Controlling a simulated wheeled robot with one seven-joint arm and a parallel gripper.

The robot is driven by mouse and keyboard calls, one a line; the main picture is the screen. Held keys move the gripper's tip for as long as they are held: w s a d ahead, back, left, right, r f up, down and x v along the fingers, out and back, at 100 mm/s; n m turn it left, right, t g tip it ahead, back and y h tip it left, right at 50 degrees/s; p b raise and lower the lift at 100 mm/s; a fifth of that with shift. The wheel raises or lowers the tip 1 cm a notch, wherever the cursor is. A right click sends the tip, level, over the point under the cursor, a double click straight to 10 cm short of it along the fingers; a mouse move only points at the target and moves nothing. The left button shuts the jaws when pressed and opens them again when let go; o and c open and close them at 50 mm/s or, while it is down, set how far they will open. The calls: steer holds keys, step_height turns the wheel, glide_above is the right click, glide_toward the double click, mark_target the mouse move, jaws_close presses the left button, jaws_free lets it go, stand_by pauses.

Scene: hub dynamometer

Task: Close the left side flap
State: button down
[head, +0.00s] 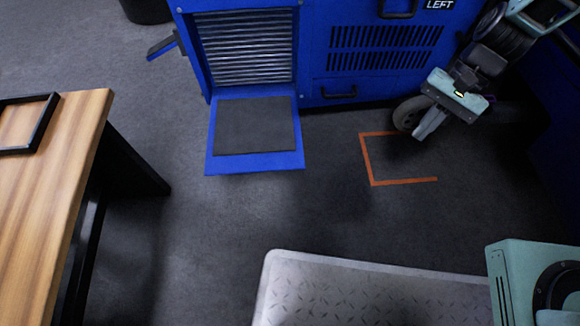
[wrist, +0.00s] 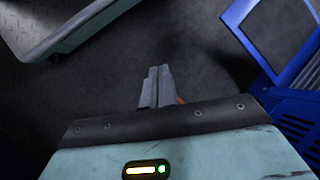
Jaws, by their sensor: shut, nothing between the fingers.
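The blue cabinet (head: 365,60), marked LEFT, stands at the top of the head view. Its side flap (head: 254,127), a blue frame around a dark grey panel, is open. It lies folded out from the cabinet's bottom edge below a slatted opening (head: 246,47). The flap's blue frame also shows at the upper right of the wrist view (wrist: 247,42). My gripper (head: 420,136) is to the right of the flap, apart from it, in front of the cabinet's lower right part. In the wrist view its fingers (wrist: 157,75) are together and hold nothing.
An orange corner mark (head: 371,160) is on the dark floor near my gripper. A wooden table (head: 75,130) with a black tray frame (head: 45,112) stands at left. A grey treaded plate (head: 350,295) is at the bottom. The floor between flap and plate is clear.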

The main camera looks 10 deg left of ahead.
steer(key=s+a+f+m+g+y, duration=0.1)
steer(key=a+f+m+g+y, duration=0.45)
steer(key=a+f, duration=0.8)
steer(key=m+t+y, duration=0.6)
steer(key=m+y, duration=0.3)
steer(key=y, duration=0.2)
glide_toward(284, 164)
steer(key=b+x, duration=0.5)
steer(key=x, duration=0.5)
steer(key=shift+s+r, duration=0.15)
steer(key=shift+s, duration=0.05)
steer(key=shift+w+r+t, duration=0.1)
steer(key=shift+r+t, duration=0.15)
steer(key=shift+r, duration=0.55)
